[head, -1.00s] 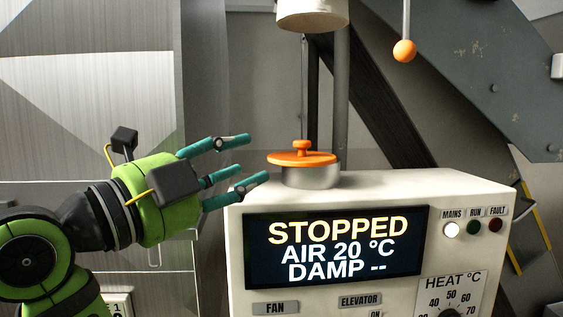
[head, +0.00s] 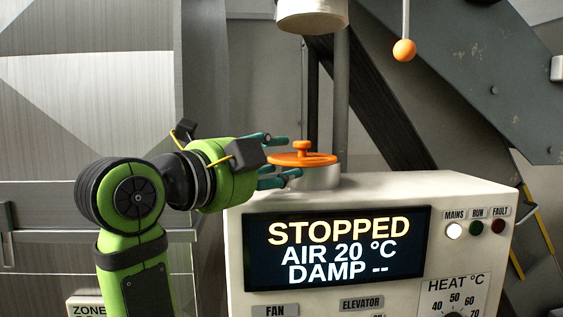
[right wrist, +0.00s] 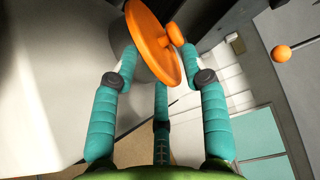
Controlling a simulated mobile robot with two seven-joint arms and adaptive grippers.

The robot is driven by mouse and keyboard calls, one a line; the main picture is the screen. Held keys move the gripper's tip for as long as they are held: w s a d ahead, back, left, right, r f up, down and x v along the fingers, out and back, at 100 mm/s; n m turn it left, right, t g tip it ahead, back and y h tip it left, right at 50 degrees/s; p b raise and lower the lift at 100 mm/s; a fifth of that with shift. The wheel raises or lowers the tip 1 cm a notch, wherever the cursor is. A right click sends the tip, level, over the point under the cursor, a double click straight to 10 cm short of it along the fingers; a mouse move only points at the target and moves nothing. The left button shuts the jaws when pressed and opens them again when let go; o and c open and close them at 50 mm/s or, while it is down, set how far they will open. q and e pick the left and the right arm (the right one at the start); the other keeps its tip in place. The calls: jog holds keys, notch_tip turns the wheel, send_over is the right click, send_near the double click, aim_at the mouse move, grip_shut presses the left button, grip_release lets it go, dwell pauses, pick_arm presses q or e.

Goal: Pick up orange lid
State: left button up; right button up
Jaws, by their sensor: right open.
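The orange lid (head: 302,160), a flat disc with a round knob, sits on a short silver cylinder (head: 320,178) on top of the white machine. My right gripper (head: 288,156) is at the lid's left side, its teal fingers open, one behind the lid and one in front below its rim. In the right wrist view the lid (right wrist: 150,42) lies between the spread fingertips (right wrist: 160,58), with its knob (right wrist: 174,34) near the right finger. I cannot tell whether any finger touches it. My left gripper is not in view.
The white machine (head: 480,270) has a display reading STOPPED, lamps and a heat dial. Above the lid hangs a pale cylinder (head: 312,15) beside a vertical grey post (head: 341,95). An orange ball (head: 404,50) hangs on a rod at upper right.

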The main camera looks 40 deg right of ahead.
jog(key=shift+d, duration=0.35)
grip_shut()
notch_tip(320, 180, up, 3)
jog(key=p, duration=0.2)
jog(key=shift+w+f+p, duration=0.1)
jog(key=shift+p, duration=0.2)
jog(key=shift+f, duration=0.1)
